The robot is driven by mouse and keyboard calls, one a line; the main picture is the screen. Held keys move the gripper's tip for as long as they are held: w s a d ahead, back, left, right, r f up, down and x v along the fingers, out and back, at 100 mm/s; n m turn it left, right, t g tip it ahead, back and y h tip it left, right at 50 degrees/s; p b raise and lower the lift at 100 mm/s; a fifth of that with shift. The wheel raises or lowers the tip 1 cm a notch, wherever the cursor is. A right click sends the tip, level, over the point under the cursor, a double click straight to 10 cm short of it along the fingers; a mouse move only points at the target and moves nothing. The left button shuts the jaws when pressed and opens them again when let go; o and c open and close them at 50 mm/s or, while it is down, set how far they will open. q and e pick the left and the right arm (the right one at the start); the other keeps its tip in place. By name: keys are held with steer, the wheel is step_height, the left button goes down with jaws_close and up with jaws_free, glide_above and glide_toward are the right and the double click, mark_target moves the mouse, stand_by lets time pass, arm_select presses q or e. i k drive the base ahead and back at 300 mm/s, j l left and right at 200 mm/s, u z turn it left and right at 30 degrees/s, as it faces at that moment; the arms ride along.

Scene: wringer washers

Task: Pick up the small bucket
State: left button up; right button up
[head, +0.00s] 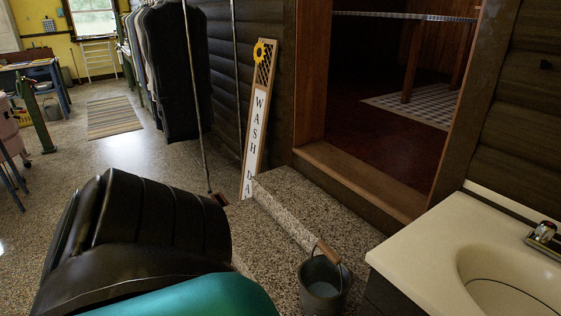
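The small bucket (324,287) is a dark grey metal pail with a wire bail and a wooden grip. It stands upright on the speckled floor at the lower middle right of the head view, below the stone step and left of the sink cabinet. Neither of my grippers shows in the head view, and nothing is seen touching the bucket.
A speckled stone step (290,197) lies behind the bucket. A cream sink (430,245) stands close on its right. A large black ribbed shape (140,225) and a teal surface (200,297), which I cannot identify, block the lower left. A "WASH" sign (256,120) leans behind.

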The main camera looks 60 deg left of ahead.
mark_target(325, 280)
steer(key=u, duration=1.7)
